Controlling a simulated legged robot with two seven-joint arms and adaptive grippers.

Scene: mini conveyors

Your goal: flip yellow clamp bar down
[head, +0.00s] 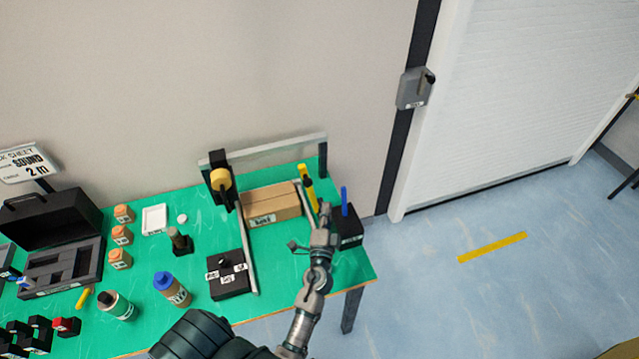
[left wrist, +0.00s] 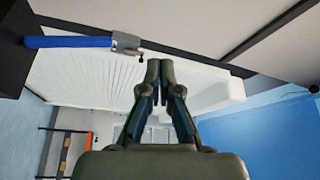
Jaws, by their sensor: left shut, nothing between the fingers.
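The yellow clamp bar (head: 309,188) stands tilted near the right end of the green table, beside the cardboard box (head: 271,205). It has a black section partway along it. My left gripper (head: 326,211) is just to the right of its lower end in the head view; I cannot tell whether they touch. The left wrist view shows the fingertips (left wrist: 160,68) together with nothing between them. The clamp bar does not show in that view. My right gripper is not in view.
A blue lever (head: 345,197) stands on a black block (head: 349,228) right of my gripper; it also shows in the left wrist view (left wrist: 68,42). A grey rail (head: 246,248) runs left of the box. Bottles and a black case (head: 48,218) stand further left.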

